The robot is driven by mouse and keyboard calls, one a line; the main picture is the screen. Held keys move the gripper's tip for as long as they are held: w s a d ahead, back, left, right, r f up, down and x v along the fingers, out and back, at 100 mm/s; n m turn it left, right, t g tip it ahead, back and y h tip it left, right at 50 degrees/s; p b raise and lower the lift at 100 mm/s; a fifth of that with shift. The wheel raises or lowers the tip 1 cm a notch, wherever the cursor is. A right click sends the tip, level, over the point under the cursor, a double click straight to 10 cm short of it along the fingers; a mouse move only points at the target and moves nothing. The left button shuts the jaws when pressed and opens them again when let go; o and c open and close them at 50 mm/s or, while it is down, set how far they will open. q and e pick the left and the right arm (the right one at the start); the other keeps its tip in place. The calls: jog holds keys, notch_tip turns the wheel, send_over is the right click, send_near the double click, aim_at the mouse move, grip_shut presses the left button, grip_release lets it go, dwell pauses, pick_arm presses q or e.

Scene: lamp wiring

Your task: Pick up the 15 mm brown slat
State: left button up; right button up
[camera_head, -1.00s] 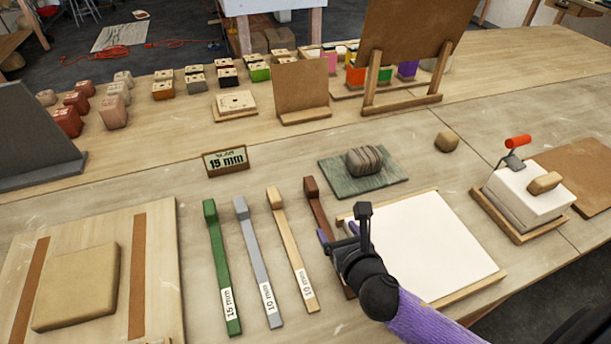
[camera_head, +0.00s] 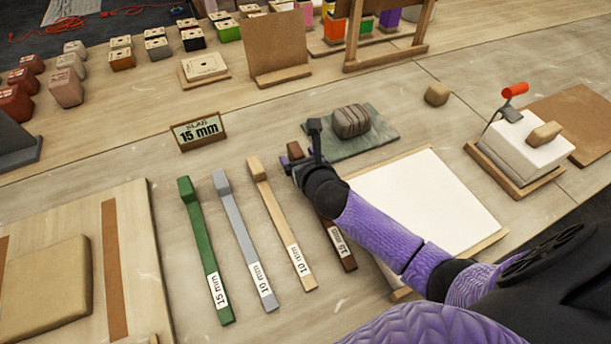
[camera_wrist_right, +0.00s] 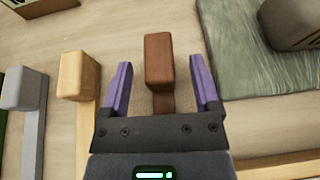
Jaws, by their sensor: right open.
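The brown slat (camera_head: 343,255) labelled 15 mm lies on the table, the rightmost of the row of slats. My right arm and gripper cover its middle in the head view. My right gripper (camera_head: 301,155) is over the raised block at its far end. In the right wrist view the brown block (camera_wrist_right: 159,62) stands between the two purple fingers of the gripper (camera_wrist_right: 161,88), with a gap on each side. The fingers are open and hold nothing. My left gripper is not in view.
Left of it lie a tan 10 mm slat (camera_head: 283,225), a grey slat (camera_head: 246,243) and a green slat (camera_head: 207,255). A stone on a green mat (camera_head: 378,140) lies close beyond. A white board (camera_head: 440,205) is to the right. A 15 mm sign (camera_head: 198,131) stands behind.

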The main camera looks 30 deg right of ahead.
grip_shut()
jog(key=shift+r, duration=0.1)
